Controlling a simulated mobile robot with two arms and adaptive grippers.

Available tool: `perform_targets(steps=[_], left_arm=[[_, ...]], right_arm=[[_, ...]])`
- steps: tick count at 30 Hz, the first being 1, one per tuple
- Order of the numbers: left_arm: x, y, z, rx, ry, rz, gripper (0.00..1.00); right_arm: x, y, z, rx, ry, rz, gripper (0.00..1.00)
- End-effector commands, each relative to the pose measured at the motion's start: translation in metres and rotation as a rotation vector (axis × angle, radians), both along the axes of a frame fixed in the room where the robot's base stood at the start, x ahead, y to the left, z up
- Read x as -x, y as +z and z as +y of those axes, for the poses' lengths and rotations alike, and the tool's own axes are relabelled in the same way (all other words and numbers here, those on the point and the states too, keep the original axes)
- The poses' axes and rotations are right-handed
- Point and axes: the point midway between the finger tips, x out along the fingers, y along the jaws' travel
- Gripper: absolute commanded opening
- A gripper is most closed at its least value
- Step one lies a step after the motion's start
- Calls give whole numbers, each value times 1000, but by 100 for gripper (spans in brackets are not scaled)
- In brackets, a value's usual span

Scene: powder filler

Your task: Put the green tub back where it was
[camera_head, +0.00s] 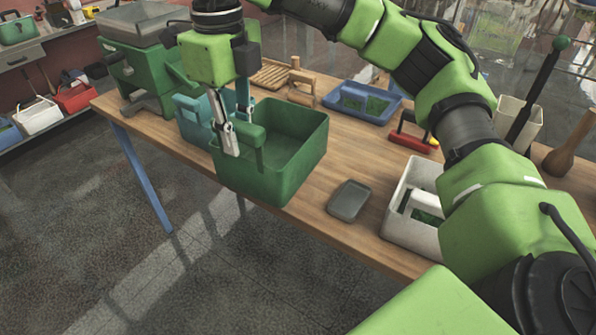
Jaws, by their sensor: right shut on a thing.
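The green tub (290,166) is upright at the table's front edge, left of the middle of the picture. It is open at the top and looks empty inside. My right gripper (234,132) points down at its left side and is shut on the tub at its green handle. Whether the tub's base touches the table or hangs just above it, I cannot tell. My left gripper is not in view.
A teal tub (192,124) stands close behind on the left, beside a green machine (137,67). A blue tray (381,114), grey dish (349,201) and white bin (396,221) stand on the wooden table (331,235). Some bare wood shows between them.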

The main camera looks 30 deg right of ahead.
Motion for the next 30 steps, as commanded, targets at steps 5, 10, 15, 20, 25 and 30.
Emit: perform_targets(steps=[5,10,15,20,25,30], left_arm=[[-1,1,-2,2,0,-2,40],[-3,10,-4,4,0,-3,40],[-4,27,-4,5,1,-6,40],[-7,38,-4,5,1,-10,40],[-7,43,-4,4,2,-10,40],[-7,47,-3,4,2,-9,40]], right_arm=[[-5,1,-6,-2,-84,2,0],[-26,-14,-34,-3,-93,5,0],[-52,-30,-68,-1,-92,4,0],[-68,-60,-89,1,-88,4,0],[-79,-81,-102,0,-85,2,0],[-84,-92,-108,0,-85,2,0]])
